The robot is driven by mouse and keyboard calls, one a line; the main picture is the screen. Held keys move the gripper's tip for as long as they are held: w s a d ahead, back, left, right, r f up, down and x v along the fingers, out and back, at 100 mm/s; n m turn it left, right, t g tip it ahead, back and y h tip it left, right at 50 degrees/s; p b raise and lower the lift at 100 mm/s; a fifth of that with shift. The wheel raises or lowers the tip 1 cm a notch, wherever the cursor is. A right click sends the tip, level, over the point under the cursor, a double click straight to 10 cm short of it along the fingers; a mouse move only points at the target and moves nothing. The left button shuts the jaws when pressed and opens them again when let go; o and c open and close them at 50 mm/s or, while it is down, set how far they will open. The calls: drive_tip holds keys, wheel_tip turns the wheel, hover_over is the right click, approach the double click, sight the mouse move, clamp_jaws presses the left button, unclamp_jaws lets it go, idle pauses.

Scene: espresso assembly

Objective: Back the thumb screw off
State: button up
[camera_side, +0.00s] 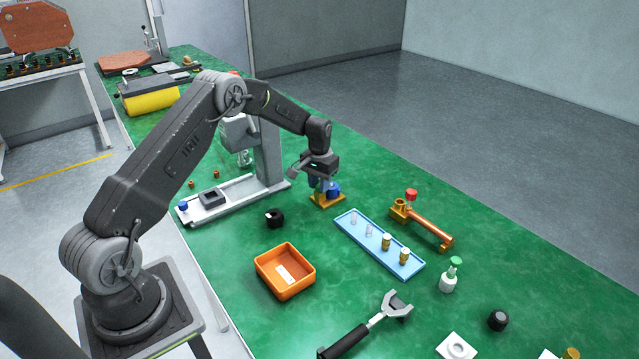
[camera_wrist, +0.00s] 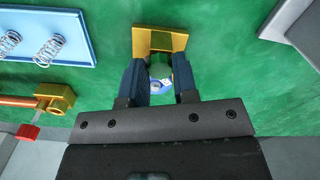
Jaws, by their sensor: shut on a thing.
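A gold bracket (camera_side: 326,200) stands on the green bench near the grey column, with a blue thumb screw (camera_side: 334,188) at it. My gripper (camera_side: 321,184) points down there, its fingers close around the screw. In the wrist view my gripper (camera_wrist: 160,92) has its two dark blue fingers on either side of a small round blue-and-white part (camera_wrist: 160,86), which I take as the thumb screw. The jaws are shut on it. The gold bracket (camera_wrist: 158,40) lies just beyond the fingertips. The screw's thread is hidden.
A blue tray (camera_side: 378,243) with springs and gold parts lies to the right, beside a copper-coloured portafilter-like piece (camera_side: 425,223). An orange bin (camera_side: 285,272) and a black ring (camera_side: 275,217) are in front. The grey column (camera_side: 268,150) stands close behind left.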

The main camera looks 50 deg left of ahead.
drive_tip(key=shift+c, duration=0.7)
drive_tip(key=shift+n, duration=0.3)
drive_tip(key=shift+n, duration=2.5)
drive_tip(key=o, duration=0.9)
drive_tip(key=shift+o, duration=0.2)
wheel_tip(320, 180, up, 14)
